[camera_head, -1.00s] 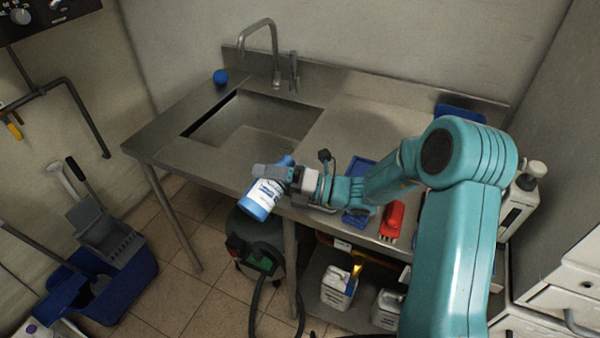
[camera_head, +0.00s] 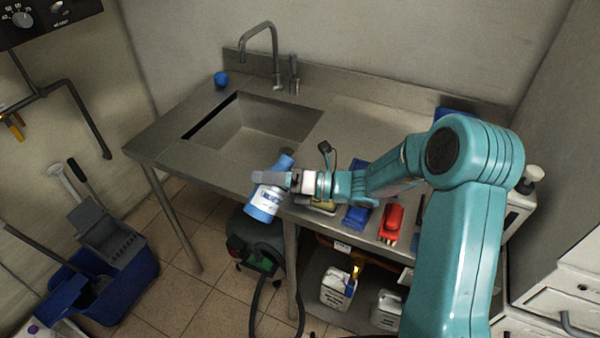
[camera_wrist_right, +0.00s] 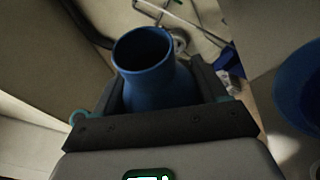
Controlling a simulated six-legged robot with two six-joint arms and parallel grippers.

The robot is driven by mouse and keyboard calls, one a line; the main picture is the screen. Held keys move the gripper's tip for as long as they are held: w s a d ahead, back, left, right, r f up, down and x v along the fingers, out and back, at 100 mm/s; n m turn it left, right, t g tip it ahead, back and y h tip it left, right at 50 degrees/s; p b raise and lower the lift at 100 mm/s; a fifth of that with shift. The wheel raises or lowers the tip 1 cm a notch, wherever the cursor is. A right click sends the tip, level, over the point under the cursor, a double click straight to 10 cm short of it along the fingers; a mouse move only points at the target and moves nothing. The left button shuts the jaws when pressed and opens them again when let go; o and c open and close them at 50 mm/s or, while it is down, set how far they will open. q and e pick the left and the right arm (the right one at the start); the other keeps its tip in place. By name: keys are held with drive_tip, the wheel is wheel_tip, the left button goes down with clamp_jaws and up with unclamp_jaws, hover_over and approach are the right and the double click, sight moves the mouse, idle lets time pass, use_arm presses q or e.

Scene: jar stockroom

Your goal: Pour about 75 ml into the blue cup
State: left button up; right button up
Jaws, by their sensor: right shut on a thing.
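My right gripper (camera_head: 276,179) is shut on a bottle (camera_head: 268,200) with a white label and blue ends. It holds the bottle tilted, in the air by the front edge of the sink counter. In the right wrist view the bottle (camera_wrist_right: 158,85) is blue, with a round open mouth between the fingers; its contents are too dark to see. A small blue cup-like thing (camera_head: 221,79) stands on the counter behind the sink's left corner, well apart from the bottle. I cannot tell whether it is upright. My left gripper is not in view.
The steel counter (camera_head: 165,150) has a sink basin (camera_head: 250,132) and a tall tap (camera_head: 276,55). Blue and red items (camera_head: 392,222) lie at its front right. Below are a dark green machine (camera_head: 250,240) and white containers (camera_head: 338,290). A blue mop bucket (camera_head: 125,285) stands left.

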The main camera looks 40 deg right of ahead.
drive_tip(key=shift+w+d+r+n+g+h+p, duration=0.1)
drive_tip(key=shift+d+r+n+g+h+p, duration=0.15)
drive_tip(key=shift+n+p, duration=0.2)
drive_tip(key=shift+d+r+n+g+h+p, duration=0.1)
drive_tip(key=shift+r+n+h+p, duration=0.2)
drive_tip(key=shift+n, duration=0.25)
drive_tip(key=f+b, duration=0.1)
drive_tip(key=f+n+b, duration=0.1)
drive_tip(key=f+n+h+b, duration=0.1)
drive_tip(key=b, duration=0.1)
drive_tip(key=shift+s+a+f, duration=0.2)
drive_tip(key=shift+a+f, duration=0.1)
drive_tip(key=shift+a+n+g+h+b, duration=0.25)
drive_tip(key=shift+n+b, duration=0.05)
drive_tip(key=shift+n, duration=0.2)
drive_tip(key=n+h+b, duration=0.2)
drive_tip(key=b, duration=0.1)
drive_tip(key=shift+s+a+f, duration=0.1)
drive_tip(key=shift+a, duration=0.2)
drive_tip(key=shift+n+h+b, duration=0.3)
drive_tip(key=shift+n+b, duration=0.2)
drive_tip(key=shift+b, duration=0.05)
